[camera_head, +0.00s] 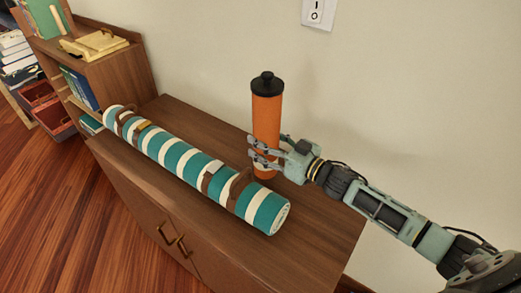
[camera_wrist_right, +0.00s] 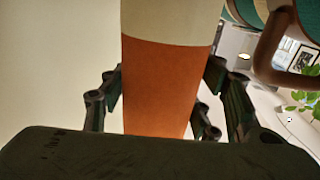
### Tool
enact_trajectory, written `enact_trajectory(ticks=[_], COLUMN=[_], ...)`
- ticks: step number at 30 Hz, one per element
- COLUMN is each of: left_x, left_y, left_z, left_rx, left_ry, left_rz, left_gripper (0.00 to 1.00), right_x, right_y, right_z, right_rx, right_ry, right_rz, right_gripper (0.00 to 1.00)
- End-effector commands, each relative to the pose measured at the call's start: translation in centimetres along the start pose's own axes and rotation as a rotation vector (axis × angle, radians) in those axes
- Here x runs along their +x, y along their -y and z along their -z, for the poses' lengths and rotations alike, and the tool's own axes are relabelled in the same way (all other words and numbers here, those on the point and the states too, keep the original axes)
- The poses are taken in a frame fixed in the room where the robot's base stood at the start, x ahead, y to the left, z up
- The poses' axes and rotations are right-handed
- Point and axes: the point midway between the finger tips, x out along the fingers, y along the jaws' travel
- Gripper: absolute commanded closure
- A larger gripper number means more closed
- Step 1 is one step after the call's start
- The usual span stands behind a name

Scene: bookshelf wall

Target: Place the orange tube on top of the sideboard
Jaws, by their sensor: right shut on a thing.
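The orange tube (camera_head: 267,115) is upright with a black cap, over the sideboard top (camera_head: 315,215) near the wall. Its base appears at or just above the wood; I cannot tell whether it touches. My right gripper (camera_head: 263,154) comes from the right and is shut on the tube's lower part. In the right wrist view the tube (camera_wrist_right: 165,85) stands between the fingers (camera_wrist_right: 165,100), with a pale band next to the orange. My left gripper is not in view.
A teal and white striped roll (camera_head: 190,165) with brown straps lies along the sideboard, left of the tube. A bookshelf (camera_head: 120,75) with books and a yellow object (camera_head: 95,43) stands at the left. Bare wood lies at the right end.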

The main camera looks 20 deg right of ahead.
Motion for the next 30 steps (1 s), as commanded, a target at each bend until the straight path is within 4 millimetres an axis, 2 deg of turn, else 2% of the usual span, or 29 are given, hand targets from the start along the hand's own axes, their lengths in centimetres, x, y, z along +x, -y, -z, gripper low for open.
enact_trajectory(ticks=[5, 8, 13, 19, 25, 26, 30], left_x=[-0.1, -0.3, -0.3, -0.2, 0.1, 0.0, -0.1], left_y=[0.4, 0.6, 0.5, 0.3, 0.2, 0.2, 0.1], left_z=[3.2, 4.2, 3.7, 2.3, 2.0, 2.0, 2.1], left_rx=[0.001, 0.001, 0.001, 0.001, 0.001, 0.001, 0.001], left_ry=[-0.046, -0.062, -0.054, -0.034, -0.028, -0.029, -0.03], left_rz=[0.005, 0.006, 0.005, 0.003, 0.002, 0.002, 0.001], left_gripper=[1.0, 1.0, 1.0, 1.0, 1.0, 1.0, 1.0], right_x=[1.0, 1.0, 1.0, 0.9, 0.9, 0.9, 0.9], right_y=[0.5, 0.5, 0.4, 0.4, 0.4, 0.4, 0.4], right_z=[-0.8, -2.3, -4.3, -4.5, -4.9, -4.9, -4.9], right_rx=[-0.001, 0.002, 0.001, -0.002, -0.001, -0.001, -0.001], right_ry=[-0.002, 0.0, -0.002, -0.003, -0.002, 0.0, 0.0], right_rz=[0.001, 0.0, 0.0, 0.002, 0.001, 0.001, 0.001], right_gripper=[0.77, 0.77, 0.77, 0.77, 0.77, 0.41, 0.28])
